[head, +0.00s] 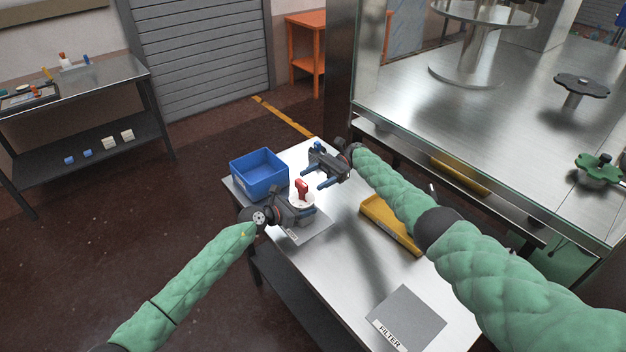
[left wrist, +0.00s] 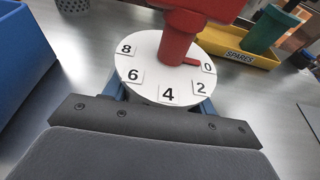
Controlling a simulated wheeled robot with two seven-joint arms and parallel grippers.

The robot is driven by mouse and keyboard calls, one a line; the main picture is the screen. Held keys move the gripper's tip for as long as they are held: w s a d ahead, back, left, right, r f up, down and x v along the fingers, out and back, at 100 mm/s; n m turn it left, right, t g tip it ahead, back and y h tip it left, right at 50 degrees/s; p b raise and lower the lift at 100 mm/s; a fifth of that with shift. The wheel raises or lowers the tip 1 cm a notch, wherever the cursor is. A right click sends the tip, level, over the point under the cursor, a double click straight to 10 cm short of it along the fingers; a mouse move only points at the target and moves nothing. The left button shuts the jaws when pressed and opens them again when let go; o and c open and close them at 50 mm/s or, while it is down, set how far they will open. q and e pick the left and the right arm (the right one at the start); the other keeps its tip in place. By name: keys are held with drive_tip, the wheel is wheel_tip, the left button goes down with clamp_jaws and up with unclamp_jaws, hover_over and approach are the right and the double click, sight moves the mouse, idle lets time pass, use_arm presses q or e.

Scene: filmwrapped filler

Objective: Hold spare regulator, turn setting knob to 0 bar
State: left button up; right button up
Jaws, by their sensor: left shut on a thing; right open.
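The spare regulator shows in the left wrist view as a white dial (left wrist: 150,82) marked 8, 6, 4, 2, 0, with a red setting knob (left wrist: 178,45) on top. A red pointer on the knob lies toward the 0 mark. In the head view the red knob (head: 302,188) stands above the white dial (head: 304,201). My left gripper (head: 302,214) is shut on the regulator, its blue fingers showing at the dial's sides. The regulator's lower body is hidden. My right gripper (head: 316,178) is open and empty, just beyond and to the right of the knob.
A blue bin (head: 259,185) stands at the table's left corner. A yellow SPARES tray (head: 405,240), holding a green item (left wrist: 268,30), lies right of the regulator. A grey FILTER mat (head: 410,317) lies nearer. The steel table (head: 330,262) between is clear. A machine cabinet stands at right.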

use_arm(q)
drive_tip(key=o, duration=1.2)
drive_tip(key=shift+o, duration=0.2)
